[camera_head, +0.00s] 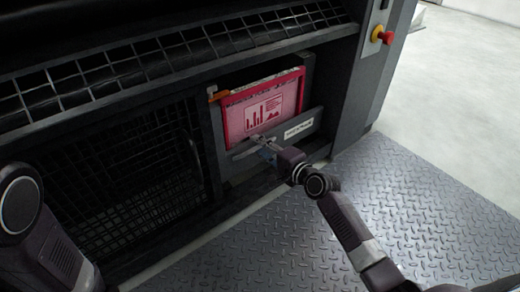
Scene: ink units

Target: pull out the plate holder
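The plate holder is a dark grey tray (299,128) with a white label, set in an opening low in the machine's front. A pink plate (270,106) with a red frame and a printed chart stands upright in it. My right gripper (258,143) is at the left part of the holder's front, at a light bar that seems to be its handle. The fingers are small and partly merge with the bar, so I cannot tell whether they grip it. Of my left arm only links show at the lower left; its gripper is out of view.
A dark mesh guard (130,185) covers the machine front left of the opening. An orange part (217,95) sits at the opening's upper left corner. A red emergency button (387,38) is at the upper right. The diamond-plate floor (420,190) in front is clear.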

